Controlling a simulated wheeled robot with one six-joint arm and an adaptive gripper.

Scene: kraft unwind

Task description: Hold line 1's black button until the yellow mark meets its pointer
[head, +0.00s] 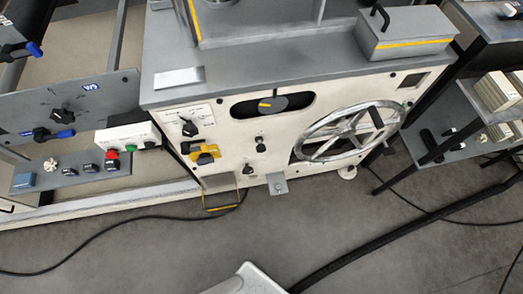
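A white control box (127,136) is at the left of the head view. It has a red button (112,154), a green button (131,149) and a black button (149,145) in a row on its front. I cannot read which line it belongs to. A dark slot in the cream machine front (225,165) shows a dark round part (285,102) with a yellow mark (265,104) on its left side. I cannot make out a pointer clearly. My gripper is not in view.
A large spoked handwheel (347,133) is on the machine's right side. A grey panel (85,100) with dark and blue-handled knobs is at the left. Shelves (450,150) stand at the right.

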